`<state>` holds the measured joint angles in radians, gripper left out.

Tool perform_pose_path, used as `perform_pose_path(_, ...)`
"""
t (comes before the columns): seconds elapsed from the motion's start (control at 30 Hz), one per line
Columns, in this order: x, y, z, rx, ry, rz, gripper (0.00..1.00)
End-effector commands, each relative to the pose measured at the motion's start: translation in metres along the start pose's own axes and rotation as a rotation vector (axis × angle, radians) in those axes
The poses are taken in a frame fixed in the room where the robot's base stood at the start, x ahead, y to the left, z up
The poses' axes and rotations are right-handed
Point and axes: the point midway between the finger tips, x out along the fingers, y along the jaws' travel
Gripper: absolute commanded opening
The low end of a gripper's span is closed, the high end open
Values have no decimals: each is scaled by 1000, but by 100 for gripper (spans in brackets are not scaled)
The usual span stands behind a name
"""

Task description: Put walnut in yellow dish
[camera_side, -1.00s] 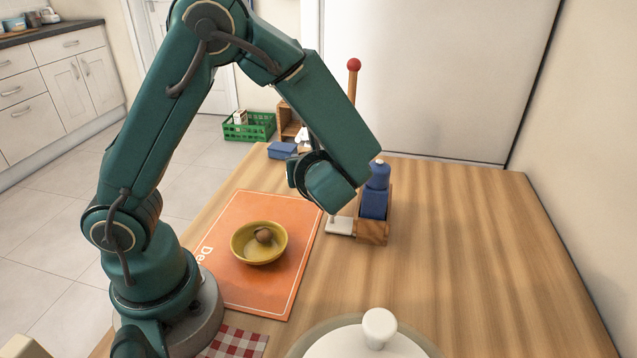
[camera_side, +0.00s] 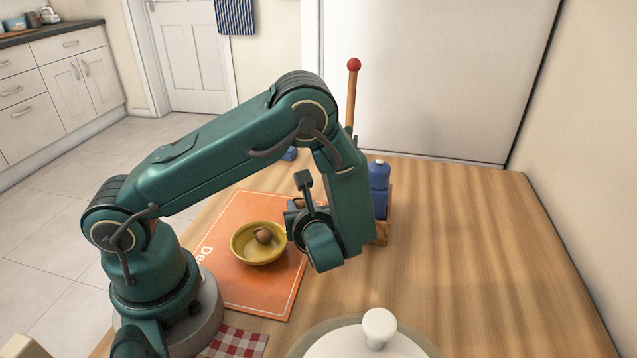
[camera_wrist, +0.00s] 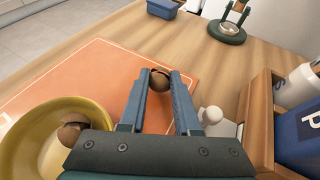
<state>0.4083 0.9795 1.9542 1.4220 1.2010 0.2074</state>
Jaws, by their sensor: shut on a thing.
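My gripper (camera_wrist: 159,84) is shut on a brown round walnut (camera_wrist: 159,79), held between the fingertips in the wrist view. The yellow dish (camera_wrist: 22,150) is at the lower left there, to the left of my fingers and apart from them. A brown, nut-like thing (camera_wrist: 72,131) lies inside it. In the side view the dish (camera_side: 244,255) sits on the orange board with that brown thing (camera_side: 263,235) in it. My wrist is just right of the dish there and largely hides my fingers and the held walnut.
The orange board (camera_wrist: 75,75) lies under the dish. A wooden holder (camera_wrist: 258,115) with a blue container (camera_wrist: 300,140) stands close on the right, beside a white knob-shaped thing (camera_wrist: 212,114). A blue box (camera_wrist: 163,8) and a dark green ring (camera_wrist: 227,32) are farther off. A white lid (camera_side: 365,343) is in front.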

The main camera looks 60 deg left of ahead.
Motion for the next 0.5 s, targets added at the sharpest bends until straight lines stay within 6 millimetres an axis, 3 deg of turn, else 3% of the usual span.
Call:
perform_pose_path(0.47, 4, 0, -9, 0, 1, 0, 0)
perform_pose_path(0.5, 4, 0, -9, 0, 1, -1, 39)
